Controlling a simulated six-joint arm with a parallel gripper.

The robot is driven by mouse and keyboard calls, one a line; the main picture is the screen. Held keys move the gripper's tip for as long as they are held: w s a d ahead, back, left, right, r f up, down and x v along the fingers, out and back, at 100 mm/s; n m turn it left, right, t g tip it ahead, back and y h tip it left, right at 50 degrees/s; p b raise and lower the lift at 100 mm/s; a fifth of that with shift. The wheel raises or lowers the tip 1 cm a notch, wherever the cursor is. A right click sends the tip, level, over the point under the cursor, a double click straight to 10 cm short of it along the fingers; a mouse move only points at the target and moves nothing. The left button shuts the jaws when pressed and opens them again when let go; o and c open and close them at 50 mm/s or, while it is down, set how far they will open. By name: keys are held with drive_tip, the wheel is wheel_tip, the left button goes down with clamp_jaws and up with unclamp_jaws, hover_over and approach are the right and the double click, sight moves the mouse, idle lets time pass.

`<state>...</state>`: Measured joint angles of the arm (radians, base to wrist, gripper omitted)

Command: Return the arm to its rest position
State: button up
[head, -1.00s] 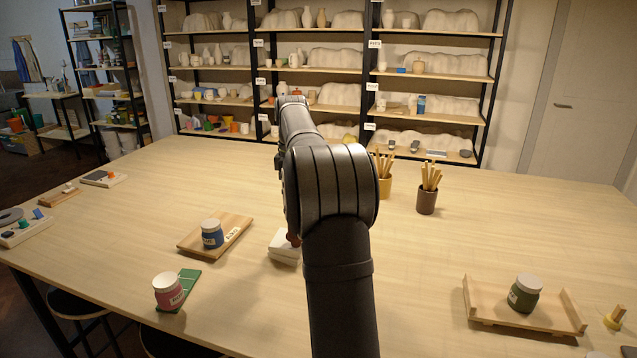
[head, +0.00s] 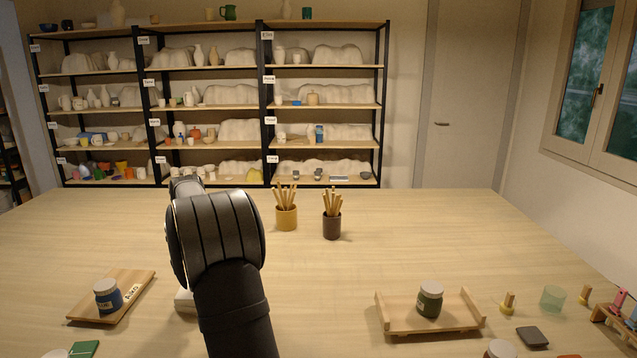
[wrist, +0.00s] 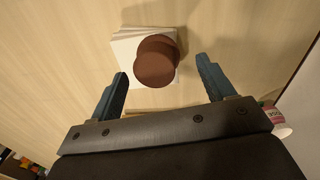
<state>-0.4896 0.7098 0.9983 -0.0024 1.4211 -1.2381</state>
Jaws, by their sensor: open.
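My gripper (wrist: 162,68) is open in the wrist view, with its two blue fingers apart. A brown round-topped object (wrist: 156,66) shows between and beyond the fingertips, over a white stack of flat pieces (wrist: 126,47). I see no finger touching it; its height gap to the fingers is unclear. In the head view my dark arm (head: 228,270) reaches out over the table, and its bulk hides my gripper.
A blue jar (head: 108,296) stands on a wooden board (head: 134,290) at left. Two pots of sticks (head: 286,218) (head: 332,226) stand beyond the arm, to its right. A green jar (head: 430,299) sits in a wooden tray (head: 392,318).

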drive_tip(key=shift+r, duration=0.3)
